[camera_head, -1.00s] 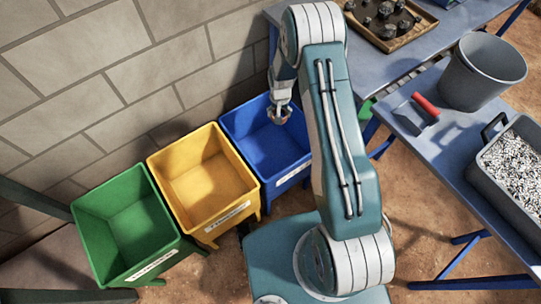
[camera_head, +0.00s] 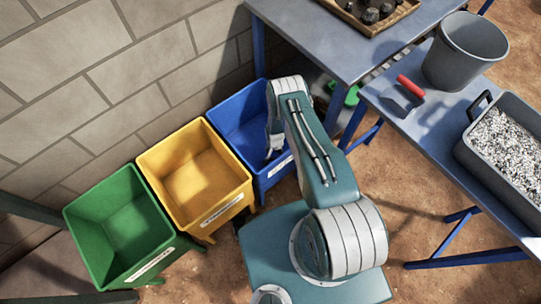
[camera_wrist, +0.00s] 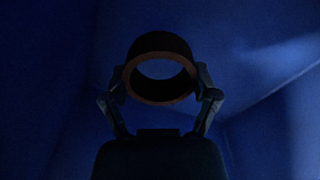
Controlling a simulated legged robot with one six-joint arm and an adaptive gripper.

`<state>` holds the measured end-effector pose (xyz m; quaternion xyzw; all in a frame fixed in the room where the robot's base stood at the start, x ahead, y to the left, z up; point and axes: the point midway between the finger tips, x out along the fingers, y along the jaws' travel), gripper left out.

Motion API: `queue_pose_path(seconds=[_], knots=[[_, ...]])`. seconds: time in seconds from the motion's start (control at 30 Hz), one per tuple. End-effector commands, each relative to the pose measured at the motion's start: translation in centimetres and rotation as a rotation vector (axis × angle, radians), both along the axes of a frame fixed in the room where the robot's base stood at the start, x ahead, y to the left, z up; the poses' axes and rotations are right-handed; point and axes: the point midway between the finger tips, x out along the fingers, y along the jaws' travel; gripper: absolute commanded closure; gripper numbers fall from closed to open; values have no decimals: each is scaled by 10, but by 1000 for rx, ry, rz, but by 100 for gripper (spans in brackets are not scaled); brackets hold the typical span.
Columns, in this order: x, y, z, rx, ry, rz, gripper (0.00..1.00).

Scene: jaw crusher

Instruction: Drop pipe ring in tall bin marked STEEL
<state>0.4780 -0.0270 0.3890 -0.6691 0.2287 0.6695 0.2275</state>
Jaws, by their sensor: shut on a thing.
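The pipe ring (camera_wrist: 160,90) is a short dark tube with a brownish rim, seen in the wrist view. My gripper (camera_wrist: 160,98) is shut on it, one finger on each side. Blue walls surround it in that view. In the head view my gripper (camera_head: 271,152) reaches down into the blue bin (camera_head: 233,112), and the ring is hidden there. The blue bin stands at the right end of a row of three. It has a white label, partly covered by my arm, and I cannot read its wording.
A yellow bin (camera_head: 202,218) and a green bin (camera_head: 160,252) stand to the left of the blue one, along a block wall (camera_head: 110,80). To the right, tables hold a grey bucket (camera_head: 462,62), a red-handled tool (camera_head: 409,88) and a grey tub of chips (camera_head: 480,165).

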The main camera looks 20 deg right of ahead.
Motion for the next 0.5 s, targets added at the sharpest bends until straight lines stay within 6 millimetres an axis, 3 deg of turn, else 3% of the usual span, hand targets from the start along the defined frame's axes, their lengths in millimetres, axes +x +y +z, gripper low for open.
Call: queue_pose_path(seconds=[0.1,0.5], knots=[[0,0,-19,0,0,1,84],[0,0,-58,1,-1,2,84]])
